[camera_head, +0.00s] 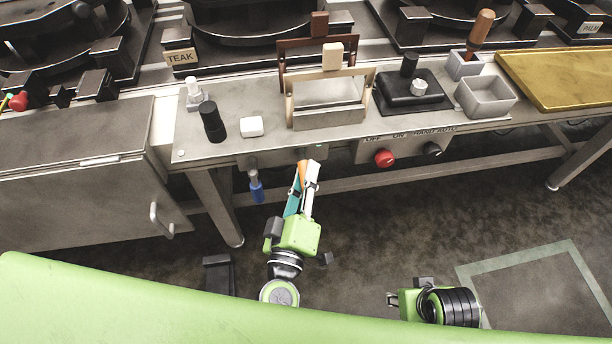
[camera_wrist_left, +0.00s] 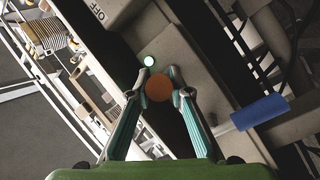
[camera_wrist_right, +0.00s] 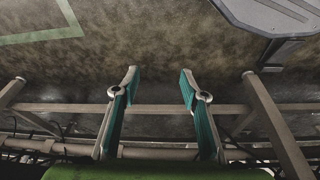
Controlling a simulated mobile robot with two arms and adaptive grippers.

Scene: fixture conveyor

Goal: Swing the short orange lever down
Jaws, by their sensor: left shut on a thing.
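The short orange lever (camera_head: 301,171) is at the front face of the workbench, below its top edge, and is partly hidden by my gripper in the head view. In the left wrist view its round orange end (camera_wrist_left: 159,87) sits between the two fingertips. My left gripper (camera_head: 307,176) is shut on it, with a finger on each side; it also shows in the left wrist view (camera_wrist_left: 159,94). The lever's pivot is hidden. My right gripper (camera_head: 391,299) is apart from the bench, low in the head view. In the right wrist view (camera_wrist_right: 159,82) its fingers are spread and empty.
A blue-handled lever (camera_head: 256,188) hangs left of my left gripper. A red knob (camera_head: 384,157) and a black knob (camera_head: 432,149) are on the panel to the right. The bench top (camera_head: 215,149) holds fixtures.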

